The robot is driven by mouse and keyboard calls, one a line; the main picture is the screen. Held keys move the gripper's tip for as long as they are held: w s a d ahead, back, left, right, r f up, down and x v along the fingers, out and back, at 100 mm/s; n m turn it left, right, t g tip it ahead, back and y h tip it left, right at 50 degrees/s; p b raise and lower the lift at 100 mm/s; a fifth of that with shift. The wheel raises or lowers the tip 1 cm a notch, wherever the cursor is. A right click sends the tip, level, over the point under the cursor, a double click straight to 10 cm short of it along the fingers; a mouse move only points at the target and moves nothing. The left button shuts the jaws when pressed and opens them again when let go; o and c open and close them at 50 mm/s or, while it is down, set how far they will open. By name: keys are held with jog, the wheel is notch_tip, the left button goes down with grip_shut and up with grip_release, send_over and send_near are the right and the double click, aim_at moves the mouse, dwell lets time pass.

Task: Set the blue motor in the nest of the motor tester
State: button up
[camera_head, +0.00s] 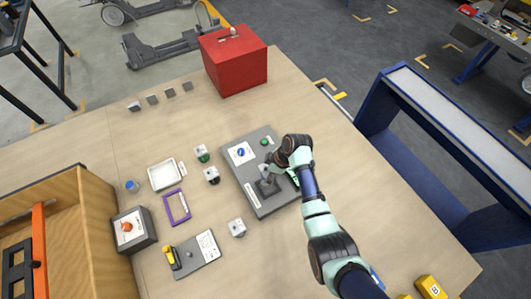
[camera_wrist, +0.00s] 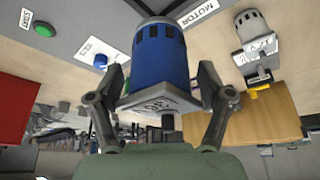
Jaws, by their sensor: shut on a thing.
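The blue motor (camera_wrist: 160,62) is between the two fingers of my gripper (camera_wrist: 163,97) in the wrist view. Its slotted dark top and a white label on its end show. My gripper is shut on it. In the head view, my gripper (camera_head: 266,174) is over the motor tester (camera_head: 240,173), a grey plate with a green button (camera_head: 264,142) and a white label with a blue disc. The button, marked START, also shows in the wrist view (camera_wrist: 44,29). The nest is largely hidden by my gripper; I cannot tell if the motor touches it.
A white motor (camera_head: 237,228) stands left of the tester's near end. Two other small motors (camera_head: 202,153) (camera_head: 212,175) stand left of the tester. A white tray (camera_head: 163,175), purple frame (camera_head: 177,207) and yellow-handled fixture (camera_head: 197,254) lie farther left. A red box (camera_head: 234,62) stands at the back.

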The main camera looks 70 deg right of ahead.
jog(key=shift+s, duration=0.1)
notch_tip(320, 180, down, 6)
jog(key=b, duration=0.6)
dwell(0.9)
jog(key=shift+f+b, duration=1.1)
jog(key=shift+f, duration=0.6)
jog(key=o, duration=1.7)
jog(key=v, duration=1.2)
